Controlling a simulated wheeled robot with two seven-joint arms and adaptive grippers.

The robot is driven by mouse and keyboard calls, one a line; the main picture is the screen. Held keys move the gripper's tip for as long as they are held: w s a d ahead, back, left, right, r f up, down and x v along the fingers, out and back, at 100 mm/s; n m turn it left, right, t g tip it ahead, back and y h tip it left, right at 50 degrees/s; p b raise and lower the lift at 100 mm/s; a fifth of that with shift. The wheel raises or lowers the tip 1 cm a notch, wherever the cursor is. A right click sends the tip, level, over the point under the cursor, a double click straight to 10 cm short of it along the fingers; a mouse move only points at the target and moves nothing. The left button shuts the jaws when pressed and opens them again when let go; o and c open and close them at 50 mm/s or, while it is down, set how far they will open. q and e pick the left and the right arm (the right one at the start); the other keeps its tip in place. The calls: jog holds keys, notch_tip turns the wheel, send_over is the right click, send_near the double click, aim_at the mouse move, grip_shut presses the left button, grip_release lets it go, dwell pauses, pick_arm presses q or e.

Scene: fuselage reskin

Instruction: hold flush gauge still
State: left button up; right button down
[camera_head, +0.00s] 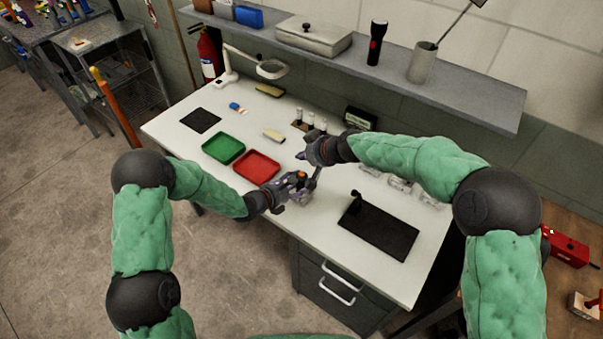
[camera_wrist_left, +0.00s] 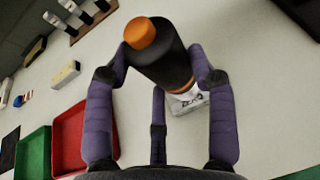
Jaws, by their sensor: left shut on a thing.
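The flush gauge, seemingly the black cylinder with an orange cap (camera_wrist_left: 160,52), is between the fingers of my left gripper (camera_wrist_left: 165,75) in the left wrist view. In the head view my left gripper (camera_head: 296,183) is shut on it, with the orange cap (camera_head: 302,174) showing on top, right of the red tray. A pale block marked "ZERO" (camera_wrist_left: 187,102) lies at the gauge's lower end; whether they touch is unclear. My right gripper (camera_head: 318,155) is just above and right of the left one; its fingers are too small and dark to read.
A red tray (camera_head: 257,167) and a green tray (camera_head: 223,148) lie left of the grippers. A shelf (camera_head: 450,80) overhangs the back.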

dwell(0.3)
pick_arm(q)
jog(key=o, duration=1.5)
